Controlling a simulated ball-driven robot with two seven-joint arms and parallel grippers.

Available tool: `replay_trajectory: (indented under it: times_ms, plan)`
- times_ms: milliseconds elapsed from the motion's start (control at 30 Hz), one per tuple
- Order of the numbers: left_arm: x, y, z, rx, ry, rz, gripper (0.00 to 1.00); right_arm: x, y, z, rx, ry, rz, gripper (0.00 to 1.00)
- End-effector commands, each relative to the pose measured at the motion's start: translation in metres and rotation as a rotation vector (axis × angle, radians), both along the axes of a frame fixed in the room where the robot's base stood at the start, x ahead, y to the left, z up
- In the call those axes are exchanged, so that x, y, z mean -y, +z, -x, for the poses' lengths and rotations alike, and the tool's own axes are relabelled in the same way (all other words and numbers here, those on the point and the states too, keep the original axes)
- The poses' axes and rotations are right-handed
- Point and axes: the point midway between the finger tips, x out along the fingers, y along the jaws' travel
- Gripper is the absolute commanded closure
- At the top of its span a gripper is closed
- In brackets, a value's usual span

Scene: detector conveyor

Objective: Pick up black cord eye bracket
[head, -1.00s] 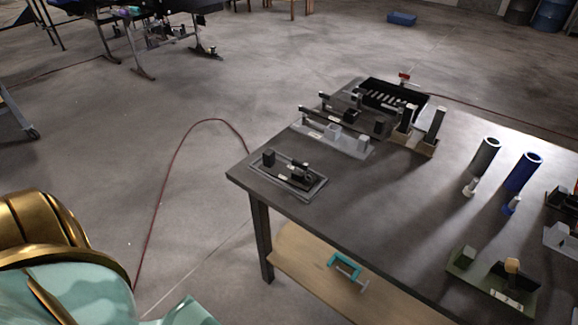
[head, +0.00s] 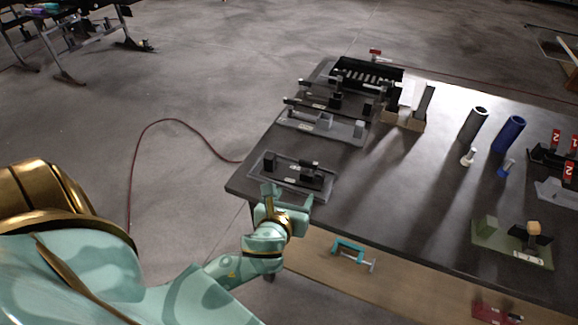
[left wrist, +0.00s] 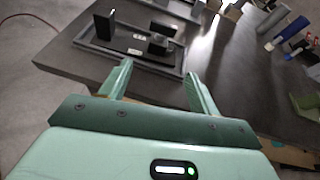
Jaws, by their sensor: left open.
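A shallow grey tray (head: 262,176) lies at the table's near left corner, with black parts on it. A black bracket-like part (head: 310,173) sits at its right side, and a black upright block (head: 269,161) at its left. I take the right part for the cord eye bracket but cannot be sure. The left wrist view shows the same bracket-like part (left wrist: 158,43) and block (left wrist: 103,25) ahead of the fingers. My left gripper (head: 286,194) is open and empty, at the tray's near edge. My right gripper is not in view.
The dark table (head: 400,190) holds several other fixtures behind and to the right. A grey cylinder (head: 473,124) and a blue cylinder (head: 509,134) stand upright. A green fixture (head: 490,243) is at the right. A teal clamp (head: 350,250) lies on the wooden lower shelf.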

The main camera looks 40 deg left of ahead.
Motion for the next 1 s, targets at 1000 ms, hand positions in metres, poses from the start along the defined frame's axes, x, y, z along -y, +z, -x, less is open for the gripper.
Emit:
replay_trajectory:
  times_ms: [1000]
  plan:
    - [-0.050,-0.065,-0.135,-0.023,-0.020,-0.050,0.38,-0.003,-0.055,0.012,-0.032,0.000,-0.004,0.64]
